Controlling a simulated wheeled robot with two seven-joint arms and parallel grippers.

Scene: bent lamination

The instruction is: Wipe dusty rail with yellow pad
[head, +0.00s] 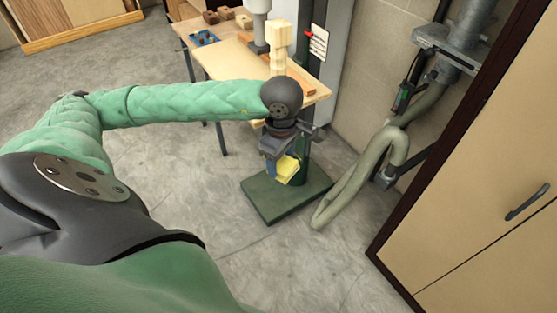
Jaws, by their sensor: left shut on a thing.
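My left arm reaches across from the left, and its gripper (279,168) points down in front of a green machine stand. The gripper is shut on a yellow pad (288,170), which shows below and to the right of the jaws. Behind the gripper a dark green upright (302,152) rises from the stand's base. I cannot tell for sure which part is the dusty rail, or whether the pad touches anything; the arm and gripper hide part of the stand. My right gripper is out of view.
A wooden workbench (229,60) with a blue tray (204,38) and wood blocks stands behind the arm. The flat green base (258,202) lies on the floor. A thick hose (355,185) curves at its right. A tan cabinet (475,190) fills the right side. Concrete floor in front is clear.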

